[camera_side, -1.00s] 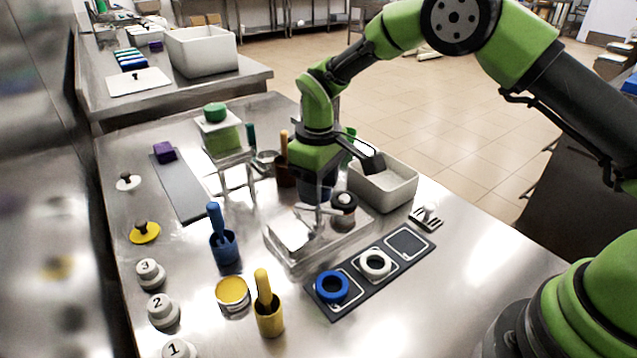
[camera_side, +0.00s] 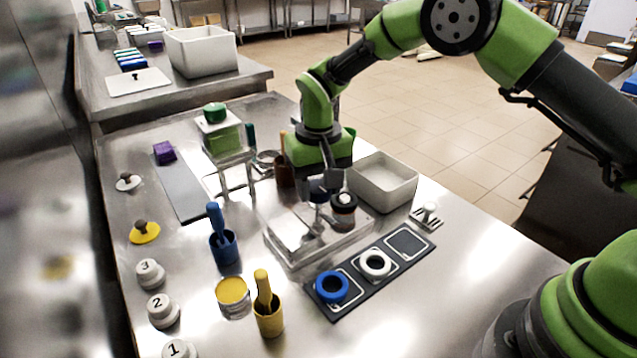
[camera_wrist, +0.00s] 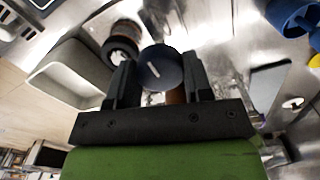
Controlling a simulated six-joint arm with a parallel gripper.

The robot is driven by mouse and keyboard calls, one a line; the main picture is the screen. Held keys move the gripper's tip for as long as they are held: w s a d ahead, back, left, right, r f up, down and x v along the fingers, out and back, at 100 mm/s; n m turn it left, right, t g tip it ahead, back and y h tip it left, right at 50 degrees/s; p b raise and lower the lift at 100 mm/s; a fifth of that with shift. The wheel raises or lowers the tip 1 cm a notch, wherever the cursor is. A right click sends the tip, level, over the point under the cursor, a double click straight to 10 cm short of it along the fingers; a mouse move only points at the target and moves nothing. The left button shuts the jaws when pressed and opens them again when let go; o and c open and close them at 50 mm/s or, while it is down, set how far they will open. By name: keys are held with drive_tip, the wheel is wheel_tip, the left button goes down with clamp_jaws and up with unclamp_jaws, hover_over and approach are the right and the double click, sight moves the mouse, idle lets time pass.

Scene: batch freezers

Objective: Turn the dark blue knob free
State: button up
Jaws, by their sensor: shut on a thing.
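The dark blue knob (camera_wrist: 160,68) is round, with a white line on its face, and sits between my fingers in the wrist view. In the side view the knob (camera_side: 318,190) is partly hidden by a finger, above the low steel unit (camera_side: 290,238). My gripper (camera_wrist: 160,80) is shut on the knob, one finger on each side. In the side view my gripper (camera_side: 325,186) points down over the back of the unit. Whether the knob is still seated cannot be told. A dark round part with a pale top (camera_side: 343,205) stands close beside it.
A white bin (camera_side: 383,190) stands close at the right. A dark mat (camera_side: 350,305) with a blue ring (camera_side: 332,287) and a white ring (camera_side: 375,263) lies in front. A blue cup (camera_side: 224,250) and a green-topped stand (camera_side: 230,150) are at the left.

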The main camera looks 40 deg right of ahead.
drive_tip(key=shift+w, duration=0.1)
idle(0.3)
drive_tip(key=o, duration=0.9)
wheel_tip(320, 180, up, 10)
drive_tip(key=s+d+r+t+y, duration=0.1)
drive_tip(key=s+d+r+t, duration=0.2)
drive_tip(key=s+r, duration=0.5)
drive_tip(key=s+d+r+t+y, duration=0.1)
drive_tip(key=s+d+r+t, duration=0.15)
drive_tip(key=s+r, duration=0.55)
drive_tip(key=shift+m+t, duration=0.5)
drive_tip(key=shift+t, duration=0.35)
drive_tip(key=s+f, duration=0.1)
drive_tip(key=s, duration=0.2)
drive_tip(key=s+f, duration=0.1)
drive_tip(key=s, duration=0.2)
drive_tip(key=s+f, duration=0.2)
drive_tip(key=s, duration=0.1)
drive_tip(key=shift+s+d, duration=0.2)
drive_tip(key=shift+d, duration=0.2)
